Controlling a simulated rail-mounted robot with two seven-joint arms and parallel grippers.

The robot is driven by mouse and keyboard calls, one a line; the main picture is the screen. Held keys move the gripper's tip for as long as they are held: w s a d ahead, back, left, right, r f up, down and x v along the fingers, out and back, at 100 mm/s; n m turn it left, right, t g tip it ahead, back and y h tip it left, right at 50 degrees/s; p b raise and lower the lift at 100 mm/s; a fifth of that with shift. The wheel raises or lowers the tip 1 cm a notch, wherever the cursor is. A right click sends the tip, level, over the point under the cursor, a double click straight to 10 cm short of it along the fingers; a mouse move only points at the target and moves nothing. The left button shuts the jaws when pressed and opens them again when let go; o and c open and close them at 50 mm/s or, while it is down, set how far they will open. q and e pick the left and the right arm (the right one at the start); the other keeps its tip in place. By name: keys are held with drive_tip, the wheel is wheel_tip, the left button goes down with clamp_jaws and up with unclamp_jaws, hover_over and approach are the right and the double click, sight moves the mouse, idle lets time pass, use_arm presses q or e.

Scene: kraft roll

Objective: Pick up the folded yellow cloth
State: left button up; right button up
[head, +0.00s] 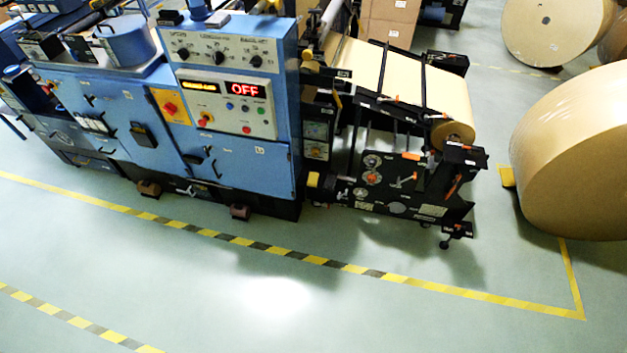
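I cannot make out a folded yellow cloth for certain in the head view. A small yellow piece (507,176) lies on the floor against the left side of the large kraft roll (575,150); it may be a wheel chock, and I cannot tell. Another small yellow block (313,180) sits low between the blue machine and the black unwind stand. Neither of my grippers shows in the head view.
A blue machine (235,160) with a red OFF display fills the left. The black unwind stand (400,190) carries a kraft roll (453,135). More kraft rolls (555,30) stand at the back right. Yellow-black floor tape (330,262) crosses the open green-grey floor in front.

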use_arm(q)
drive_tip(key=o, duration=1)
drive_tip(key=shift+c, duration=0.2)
